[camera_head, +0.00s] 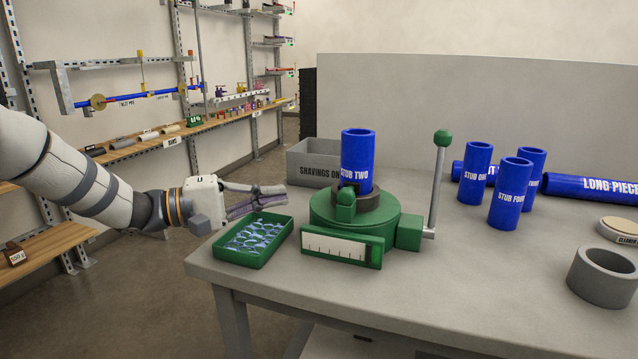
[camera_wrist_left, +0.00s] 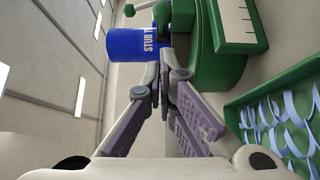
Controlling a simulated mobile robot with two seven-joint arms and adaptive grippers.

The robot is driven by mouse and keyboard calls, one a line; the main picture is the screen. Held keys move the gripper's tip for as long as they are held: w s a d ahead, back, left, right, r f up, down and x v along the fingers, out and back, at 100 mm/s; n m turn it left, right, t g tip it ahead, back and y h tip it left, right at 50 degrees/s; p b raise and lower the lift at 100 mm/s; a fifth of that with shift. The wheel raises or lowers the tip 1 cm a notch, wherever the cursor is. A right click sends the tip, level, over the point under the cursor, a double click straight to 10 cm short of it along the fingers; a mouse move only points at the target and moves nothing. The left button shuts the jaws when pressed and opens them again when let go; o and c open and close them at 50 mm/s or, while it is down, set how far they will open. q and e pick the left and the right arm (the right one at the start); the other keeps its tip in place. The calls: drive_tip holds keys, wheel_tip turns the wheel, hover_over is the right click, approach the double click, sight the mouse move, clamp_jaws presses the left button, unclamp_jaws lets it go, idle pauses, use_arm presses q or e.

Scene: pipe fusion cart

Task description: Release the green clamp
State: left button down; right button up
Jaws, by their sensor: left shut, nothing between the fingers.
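The green clamp (camera_head: 322,212) is a round green base on the grey table, with a scale plate (camera_head: 336,248) on its front. A blue pipe marked STUB TWO (camera_head: 357,152) stands upright in its grey collar. The clamp's lever (camera_head: 438,185), a grey rod with a green ball knob (camera_head: 442,138), stands nearly upright on its right side. My left gripper (camera_head: 278,194) is shut and empty, left of the clamp and above the green tray. The left wrist view shows its purple-padded fingers (camera_wrist_left: 170,90) with STUB TWO (camera_wrist_left: 128,43) and the clamp body (camera_wrist_left: 213,72) beyond. My right gripper is out of view.
A green tray of blue shavings (camera_head: 252,259) sits beside the clamp, under my gripper. A grey shavings box (camera_head: 309,174) is behind.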

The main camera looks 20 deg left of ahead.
sight(343, 184)
use_arm(q)
drive_tip(key=shift+d, duration=0.15)
drive_tip(key=b+x, duration=0.1)
drive_tip(key=x, duration=0.8)
drive_tip(key=shift+w+f, duration=0.1)
drive_tip(key=shift+w, duration=0.05)
drive_tip(key=shift+w+d, duration=0.2)
drive_tip(key=shift+d, duration=0.1)
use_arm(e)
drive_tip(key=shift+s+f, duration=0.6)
